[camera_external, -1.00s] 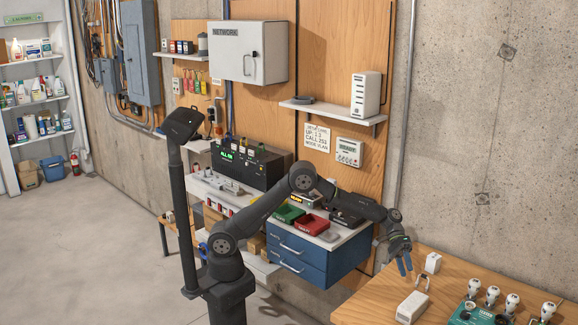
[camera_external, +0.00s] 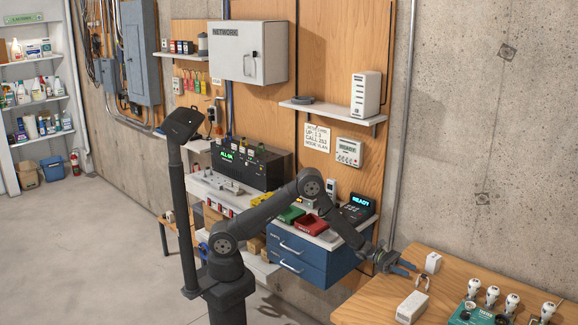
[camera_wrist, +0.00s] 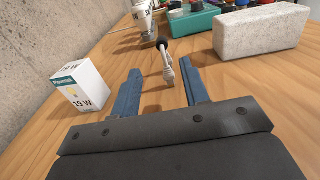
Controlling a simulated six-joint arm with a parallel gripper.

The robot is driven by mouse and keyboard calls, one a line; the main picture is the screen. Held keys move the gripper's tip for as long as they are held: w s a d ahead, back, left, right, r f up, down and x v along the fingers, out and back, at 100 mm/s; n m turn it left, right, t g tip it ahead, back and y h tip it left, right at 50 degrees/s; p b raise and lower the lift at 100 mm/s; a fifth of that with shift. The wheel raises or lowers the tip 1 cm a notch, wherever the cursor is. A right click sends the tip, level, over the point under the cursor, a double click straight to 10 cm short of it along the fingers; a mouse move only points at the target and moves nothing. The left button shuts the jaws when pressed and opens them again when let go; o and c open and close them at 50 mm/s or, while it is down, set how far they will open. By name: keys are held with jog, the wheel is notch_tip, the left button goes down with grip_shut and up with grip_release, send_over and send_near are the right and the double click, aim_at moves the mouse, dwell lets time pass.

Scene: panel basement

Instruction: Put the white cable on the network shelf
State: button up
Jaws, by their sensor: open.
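In the wrist view the cable (camera_wrist: 168,68) shows between and just beyond my fingertips, pointing away from me. My gripper (camera_external: 414,271) is low over the bench, reaching right, with blue fingers apart; in the wrist view my gripper (camera_wrist: 160,72) is open and holds nothing. I cannot tell whether a finger touches the cable. The network shelf (camera_external: 345,117) is the pale wall shelf bearing a white router and a dark coil.
A small bulb box (camera_external: 433,262) stands close behind the cable, left of my fingers in the wrist view (camera_wrist: 80,88). A white block (camera_external: 411,308) lies in front. A teal device (camera_external: 478,316) and several white bulbs stand farther right. Blue drawers (camera_external: 312,258) are left of the bench.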

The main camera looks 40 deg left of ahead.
aim_at(424, 276)
jog(key=d, duration=0.8)
jog(key=shift+s+d, duration=0.15)
jog(key=shift+s, duration=0.2)
jog(key=shift+r, duration=0.1)
grip_shut()
